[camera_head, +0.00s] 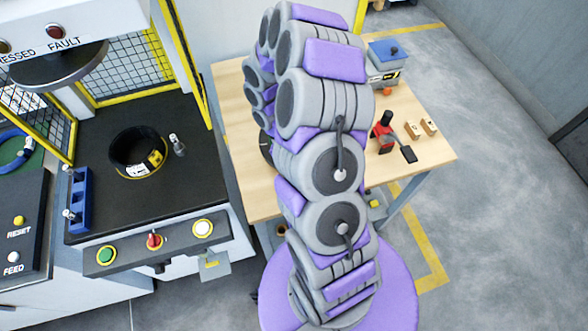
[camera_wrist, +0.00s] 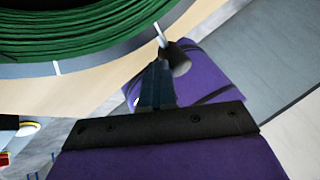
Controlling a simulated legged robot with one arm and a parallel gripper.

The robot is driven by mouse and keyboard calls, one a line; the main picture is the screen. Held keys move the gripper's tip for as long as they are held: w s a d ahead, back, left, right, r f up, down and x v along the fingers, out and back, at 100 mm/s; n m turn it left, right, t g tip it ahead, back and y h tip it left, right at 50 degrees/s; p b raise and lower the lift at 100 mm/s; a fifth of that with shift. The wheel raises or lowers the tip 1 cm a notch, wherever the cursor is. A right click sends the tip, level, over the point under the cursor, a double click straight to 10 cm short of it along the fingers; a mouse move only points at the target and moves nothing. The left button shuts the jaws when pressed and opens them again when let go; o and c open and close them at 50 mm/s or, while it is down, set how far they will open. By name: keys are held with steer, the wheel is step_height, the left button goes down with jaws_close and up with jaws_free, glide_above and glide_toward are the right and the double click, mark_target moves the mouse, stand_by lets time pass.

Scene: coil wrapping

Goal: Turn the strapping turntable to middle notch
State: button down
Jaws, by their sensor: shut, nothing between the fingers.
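In the wrist view, a wound green coil (camera_wrist: 85,30) fills the upper left. It lies over a pale tan curved surface (camera_wrist: 105,88), which may be the turntable; I cannot tell for sure. A thin pale pin (camera_wrist: 160,36) stands near the coil's right side. My gripper (camera_wrist: 158,68) is shut and empty, its dark fingertips just below the pin and a dark block; contact is unclear. In the head view my arm hides my gripper and much of the workbench, and I cannot make out the turntable or its notches.
In the head view, a machine with a black top (camera_head: 100,205) stands left, bearing a black ring (camera_head: 138,150). Its button panel (camera_head: 155,245) faces front. A wooden bench (camera_head: 430,150) holds a red tool (camera_head: 384,128) and a blue-topped box (camera_head: 385,62). Floor at right is clear.

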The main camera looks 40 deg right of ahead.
steer(key=shift+s+d+r, duration=0.1)
steer(key=shift+s+d, duration=0.2)
steer(key=shift+d, duration=0.1)
steer(key=shift+r, duration=0.1)
steer(key=shift+w+r, duration=0.25)
steer(key=shift+r, duration=0.05)
steer(key=p+v, duration=0.3)
steer(key=v, duration=1.3)
steer(key=shift+w+a, duration=0.15)
steer(key=shift+w, duration=0.3)
